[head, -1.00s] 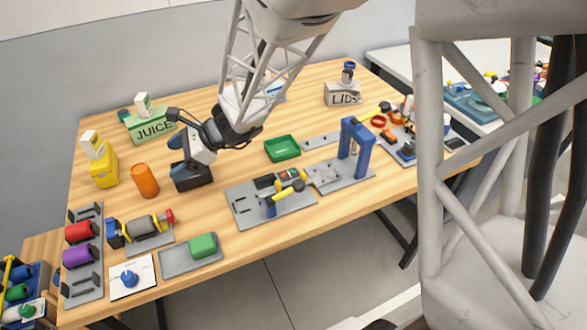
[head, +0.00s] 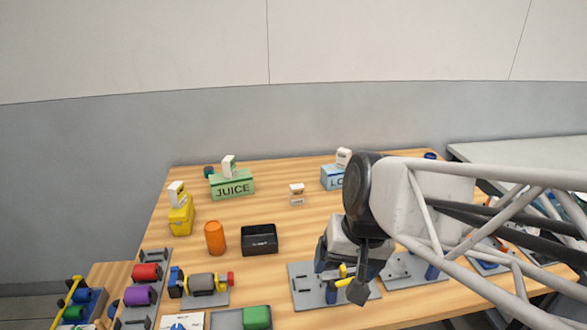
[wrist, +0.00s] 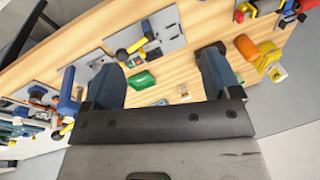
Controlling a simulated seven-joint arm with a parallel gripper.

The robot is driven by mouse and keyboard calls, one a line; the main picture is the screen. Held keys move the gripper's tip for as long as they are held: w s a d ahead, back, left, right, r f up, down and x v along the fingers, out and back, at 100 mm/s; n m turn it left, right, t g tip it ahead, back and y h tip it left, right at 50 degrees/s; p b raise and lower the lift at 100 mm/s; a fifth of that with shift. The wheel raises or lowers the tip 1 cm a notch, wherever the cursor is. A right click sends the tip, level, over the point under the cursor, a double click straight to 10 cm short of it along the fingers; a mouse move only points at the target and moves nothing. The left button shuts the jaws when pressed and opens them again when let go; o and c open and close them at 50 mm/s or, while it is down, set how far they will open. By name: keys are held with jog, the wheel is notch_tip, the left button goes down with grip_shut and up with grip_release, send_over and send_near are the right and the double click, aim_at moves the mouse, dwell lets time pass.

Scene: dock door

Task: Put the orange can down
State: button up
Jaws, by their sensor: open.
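The orange can (head: 215,238) stands upright on the wooden table, left of a black box (head: 259,240). Its orange body also shows in the wrist view (wrist: 245,47), outside the right finger and apart from it. My gripper (wrist: 156,62) is open, with its two dark blue fingers wide apart and no object held between them. In the head view my gripper (head: 343,272) is well to the right of the can, over the grey tool plate, and my arm partly hides it.
Left of the can is a yellow container (head: 181,214); behind are a green JUICE bin (head: 232,186) and a small white carton (head: 297,194). In front are red and purple cylinders and a grey tray with a green block (head: 257,317). A green tray (wrist: 142,80) shows between my fingers.

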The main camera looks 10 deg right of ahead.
jog(key=shift+s+d+r+n+t+h, duration=0.15)
jog(key=shift+s+d+r+n+h, duration=0.15)
jog(key=shift+s+d+n+h, duration=0.35)
jog(key=shift+s+d+r+n+t+h, duration=0.15)
jog(key=shift+s+d+r+n+h, duration=0.2)
jog(key=shift+s+d, duration=0.55)
